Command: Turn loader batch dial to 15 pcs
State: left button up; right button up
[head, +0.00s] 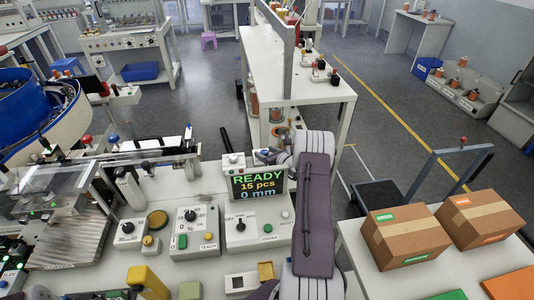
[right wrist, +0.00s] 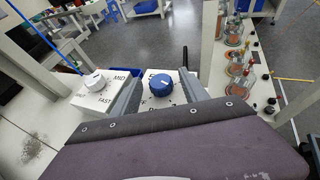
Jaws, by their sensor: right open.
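The loader display (head: 258,187) reads READY, 15 pcs and 0 mm. A blue dial (right wrist: 161,86) with a white pointer mark sits on a white box in the right wrist view. A small blue knob (head: 264,152) shows behind the display in the head view. My right gripper (right wrist: 160,78) is open, with one finger on each side of the blue dial. I cannot tell whether the fingers touch it. They hide parts of the box's lettering. My right arm's purple and grey links cover the area right of the display. My left gripper is not in view.
A white dial (right wrist: 95,82) marked MID and FAST stands left of the blue one. Below the display is a panel with a black knob (head: 240,223). A blue bowl feeder (head: 35,100) stands at left. Cardboard boxes (head: 405,238) sit on the right table.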

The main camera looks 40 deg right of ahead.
notch_tip(320, 180, up, 4)
jog(key=shift+s+d+r, duration=0.15)
jog(key=shift+r, duration=0.1)
jog(key=s+d+r, duration=0.3)
jog(key=s+r, duration=0.3)
jog(key=s, duration=0.4)
jog(key=shift+s+d+r, duration=0.2)
jog(key=shift+s+r, duration=0.05)
jog(key=shift+s, duration=0.15)
jog(key=w+f+n+y, duration=0.1)
jog(key=f, duration=0.1)
jog(key=w+f+n+y+b, duration=0.1)
jog(key=f+n+y, duration=0.1)
jog(key=f, duration=0.1)
jog(key=w+a+f+n+y+b, duration=0.1)
jog(key=w+f+y, duration=0.1)
jog(key=f, duration=0.1)
jog(key=shift+n+g, duration=0.3)
jog(key=x, duration=0.8)
